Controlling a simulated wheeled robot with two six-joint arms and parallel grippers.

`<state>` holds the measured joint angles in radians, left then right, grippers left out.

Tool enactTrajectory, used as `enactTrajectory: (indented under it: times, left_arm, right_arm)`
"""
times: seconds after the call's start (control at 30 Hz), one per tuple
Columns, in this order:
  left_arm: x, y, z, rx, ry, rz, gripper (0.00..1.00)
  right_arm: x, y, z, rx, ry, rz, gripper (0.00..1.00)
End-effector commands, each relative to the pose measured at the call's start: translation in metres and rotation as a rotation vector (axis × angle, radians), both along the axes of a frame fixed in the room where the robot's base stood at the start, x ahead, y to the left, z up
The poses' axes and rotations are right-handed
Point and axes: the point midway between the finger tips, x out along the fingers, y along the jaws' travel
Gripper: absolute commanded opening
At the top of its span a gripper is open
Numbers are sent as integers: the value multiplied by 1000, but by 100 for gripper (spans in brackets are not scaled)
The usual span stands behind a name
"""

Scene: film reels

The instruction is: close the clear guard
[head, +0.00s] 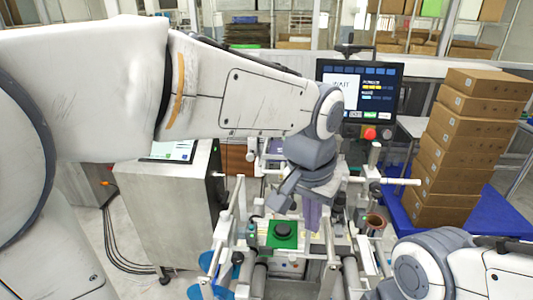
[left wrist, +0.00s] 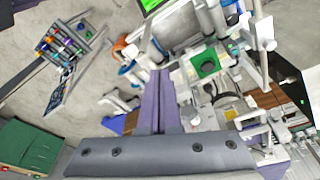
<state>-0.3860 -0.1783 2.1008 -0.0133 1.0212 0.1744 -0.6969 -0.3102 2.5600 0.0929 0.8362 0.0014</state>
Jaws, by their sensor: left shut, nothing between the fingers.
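My left gripper (head: 312,218) hangs over the middle of the machine, its purple fingers pointing down. In the left wrist view its fingers (left wrist: 160,85) lie together with nothing between them. Around it stands a machine with white posts and rods (head: 240,195). I cannot clearly make out a clear panel, so I cannot tell how the guard stands or whether the fingers touch it. My left arm and wrist hide part of the machine. My right arm shows at the lower right in the head view, but its gripper is out of sight.
A green block with a black round top (head: 283,235) sits left of my left gripper; it also shows in the left wrist view (left wrist: 207,63). A screen reading WAIT (head: 360,90) stands behind. Stacked cartons (head: 465,145) are at the right, a metal cabinet (head: 170,205) at the left.

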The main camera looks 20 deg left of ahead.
Motion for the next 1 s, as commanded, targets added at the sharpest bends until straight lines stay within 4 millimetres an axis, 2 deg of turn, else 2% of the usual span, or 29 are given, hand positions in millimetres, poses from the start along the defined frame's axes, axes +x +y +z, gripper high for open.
enactTrajectory:
  times: [0.03,0.1,0.2,0.3,0.4,0.57,1.0]
  left_arm:
    - [29,19,32,2,-36,100,0]
    - [57,45,64,7,-77,216,0]
    - [85,79,100,17,-123,355,0]
    - [99,104,124,23,-155,447,0]
    - [105,118,134,28,-170,494,0]
    - [111,123,121,30,-170,505,0]
    - [140,131,38,29,-167,501,0]
  right_arm:
    - [0,0,10,0,0,0,51]
    - [0,0,15,0,0,0,51]
    - [0,0,20,0,0,-1,51]
    - [0,0,23,0,0,-1,51]
    - [0,0,25,0,0,-1,51]
    - [0,0,28,0,0,0,51]
    - [0,0,50,0,0,4,51]
